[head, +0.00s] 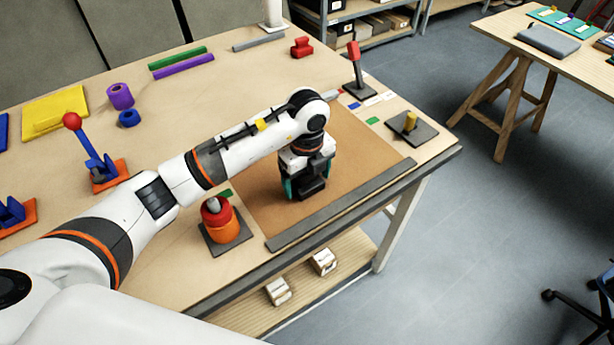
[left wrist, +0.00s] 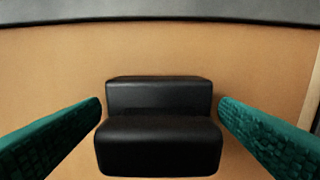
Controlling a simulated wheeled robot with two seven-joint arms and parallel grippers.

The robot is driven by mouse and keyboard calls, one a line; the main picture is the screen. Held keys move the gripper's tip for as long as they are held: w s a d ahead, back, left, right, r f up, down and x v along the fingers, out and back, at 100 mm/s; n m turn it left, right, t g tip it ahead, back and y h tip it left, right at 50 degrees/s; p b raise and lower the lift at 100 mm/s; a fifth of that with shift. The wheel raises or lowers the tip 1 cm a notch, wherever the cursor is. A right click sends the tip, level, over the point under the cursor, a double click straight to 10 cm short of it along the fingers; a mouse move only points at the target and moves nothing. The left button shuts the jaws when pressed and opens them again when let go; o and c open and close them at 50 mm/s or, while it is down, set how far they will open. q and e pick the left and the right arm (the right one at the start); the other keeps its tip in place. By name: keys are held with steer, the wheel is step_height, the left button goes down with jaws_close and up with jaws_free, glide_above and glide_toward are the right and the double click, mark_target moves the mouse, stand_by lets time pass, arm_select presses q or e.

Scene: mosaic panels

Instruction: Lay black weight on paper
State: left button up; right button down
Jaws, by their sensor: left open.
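The black weight (head: 311,189) is a stepped dark block on the brown paper (head: 260,203), near the paper's front strip. My left gripper (head: 304,187) is over it, pointing down, with its green fingers on either side. In the left wrist view the weight (left wrist: 160,128) sits between the two open green fingers (left wrist: 160,125). A gap of brown paper (left wrist: 50,70) shows between each finger and the weight. The wrist hides part of the weight in the head view. My right gripper is not in view.
A grey strip (head: 340,206) lies along the paper's front edge. An orange and red object on a dark base (head: 222,222) stands left of the paper. A red-handled lever (head: 355,65) and a dark plate with a yellow peg (head: 410,125) stand at the right.

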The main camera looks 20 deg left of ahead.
arm_select(q)
step_height(320, 180, up, 11)
steer(key=shift+r+b, duration=0.1)
steer(key=shift+b, duration=0.9)
steer(key=shift+r, duration=0.55)
steer(key=shift+r, duration=0.1)
